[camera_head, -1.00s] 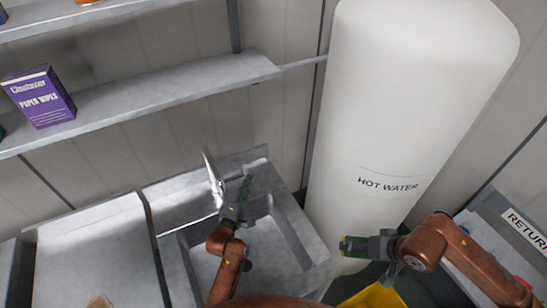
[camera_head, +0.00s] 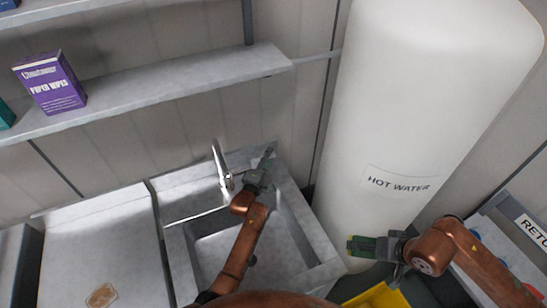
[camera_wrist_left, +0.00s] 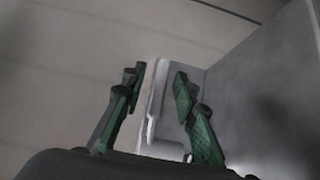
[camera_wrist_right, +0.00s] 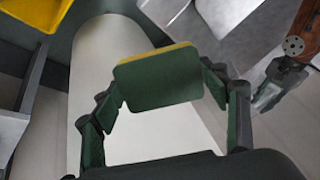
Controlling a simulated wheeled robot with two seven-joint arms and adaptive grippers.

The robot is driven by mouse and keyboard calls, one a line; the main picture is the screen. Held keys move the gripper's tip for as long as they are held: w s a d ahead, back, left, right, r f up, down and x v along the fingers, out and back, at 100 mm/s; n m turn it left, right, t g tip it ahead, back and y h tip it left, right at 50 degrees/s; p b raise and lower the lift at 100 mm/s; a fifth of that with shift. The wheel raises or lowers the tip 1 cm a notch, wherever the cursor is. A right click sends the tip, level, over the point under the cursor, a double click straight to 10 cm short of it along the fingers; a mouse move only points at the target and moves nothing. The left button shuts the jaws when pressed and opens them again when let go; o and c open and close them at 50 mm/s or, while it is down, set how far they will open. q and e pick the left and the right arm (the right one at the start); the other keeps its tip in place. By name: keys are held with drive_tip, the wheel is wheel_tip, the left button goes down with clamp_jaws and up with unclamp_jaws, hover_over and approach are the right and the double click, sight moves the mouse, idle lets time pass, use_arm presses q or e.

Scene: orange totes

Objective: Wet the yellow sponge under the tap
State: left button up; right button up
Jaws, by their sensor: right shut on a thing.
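The yellow sponge (camera_wrist_right: 158,80) shows a broad green face and a thin yellow edge in the right wrist view. My right gripper (camera_head: 358,246) is shut on it, with a finger at each end, and holds it in front of the hot water tank, right of the sink. The metal tap (camera_head: 220,163) stands at the back of the sink (camera_head: 320,245); I see no water running. My left gripper (camera_head: 264,168) is just right of the tap, at the back rim. In the left wrist view its fingers (camera_wrist_left: 158,76) are apart, with a pale narrow part between them that I cannot identify.
The white hot water tank (camera_head: 420,110) rises right of the sink. A yellow container (camera_head: 380,297) is below my right gripper. A flat counter (camera_head: 95,250) with a brown stain lies left. A shelf (camera_head: 180,98) holds a purple wipes box (camera_head: 50,84).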

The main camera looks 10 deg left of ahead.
use_arm(q)
drive_tip(key=shift+c, duration=0.3)
clamp_jaws()
idle(0.5)
